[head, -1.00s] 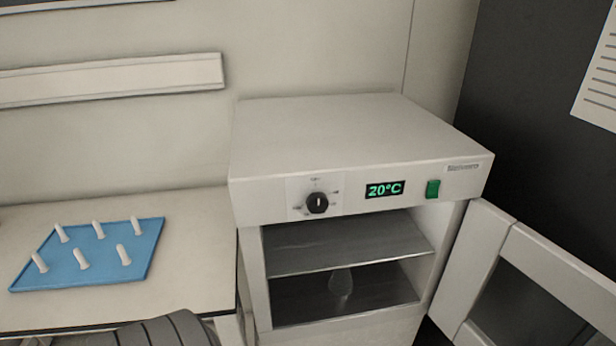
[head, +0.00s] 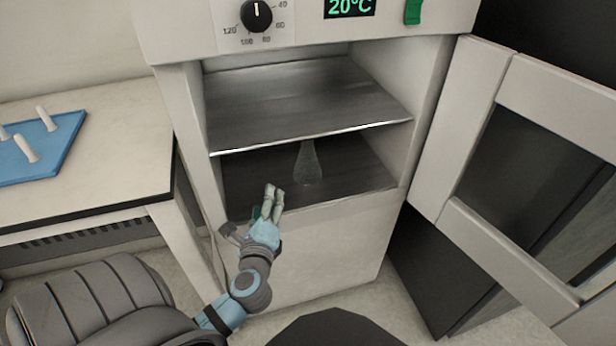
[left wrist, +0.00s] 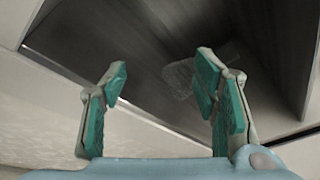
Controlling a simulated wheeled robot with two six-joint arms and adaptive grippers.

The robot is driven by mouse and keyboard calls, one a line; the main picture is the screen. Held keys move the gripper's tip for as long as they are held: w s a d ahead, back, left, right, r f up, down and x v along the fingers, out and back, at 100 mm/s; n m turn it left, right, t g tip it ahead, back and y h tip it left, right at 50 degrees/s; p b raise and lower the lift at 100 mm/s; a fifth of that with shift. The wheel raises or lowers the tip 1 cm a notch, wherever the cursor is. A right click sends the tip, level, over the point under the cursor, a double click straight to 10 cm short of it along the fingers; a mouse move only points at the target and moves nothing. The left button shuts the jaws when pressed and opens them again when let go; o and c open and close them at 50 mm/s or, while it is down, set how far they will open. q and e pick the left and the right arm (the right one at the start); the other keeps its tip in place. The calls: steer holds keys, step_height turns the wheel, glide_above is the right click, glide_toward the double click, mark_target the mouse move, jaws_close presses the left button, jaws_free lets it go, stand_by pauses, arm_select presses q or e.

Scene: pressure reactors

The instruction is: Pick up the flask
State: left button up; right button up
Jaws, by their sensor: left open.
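A clear glass flask (head: 308,165) stands upright on the lower floor of the open oven, below the metal shelf. In the left wrist view the flask (left wrist: 182,78) is faint, beyond my gripper and partly behind its right finger. My left gripper (head: 272,203) is at the front edge of the oven's lower compartment, in front of the flask and to its left. In the left wrist view my left gripper (left wrist: 158,105) is open, with green pads apart and nothing between them. My right gripper is not in view.
The oven (head: 300,240) has a metal shelf (head: 300,105) above the flask and side walls around it. Its door (head: 450,130) stands open to the right. A table (head: 90,170) with a blue peg board (head: 45,150) is at the left, beside a grey chair (head: 95,300).

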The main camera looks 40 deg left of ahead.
mark_target(305, 148)
arm_select(q)
steer(key=w+r+m+t+h, duration=0.1)
steer(key=w+m, duration=0.3)
steer(key=w, duration=0.1)
steer(key=w+r+m+t+h, duration=0.1)
steer(key=w+r+m+t, duration=0.1)
steer(key=w+m, duration=0.3)
steer(key=w+r+m+t+h, duration=0.1)
steer(key=w+r+m+t, duration=0.1)
steer(key=w+m, duration=0.3)
steer(key=shift+a+r+b, duration=0.25)
steer(key=shift+b, duration=0.05)
steer(key=b+x, duration=0.1)
steer(key=x, duration=0.3)
steer(key=shift+w+a, duration=0.2)
steer(key=shift+s, duration=0.1)
steer(key=shift+c, duration=0.8)
jaws_close()
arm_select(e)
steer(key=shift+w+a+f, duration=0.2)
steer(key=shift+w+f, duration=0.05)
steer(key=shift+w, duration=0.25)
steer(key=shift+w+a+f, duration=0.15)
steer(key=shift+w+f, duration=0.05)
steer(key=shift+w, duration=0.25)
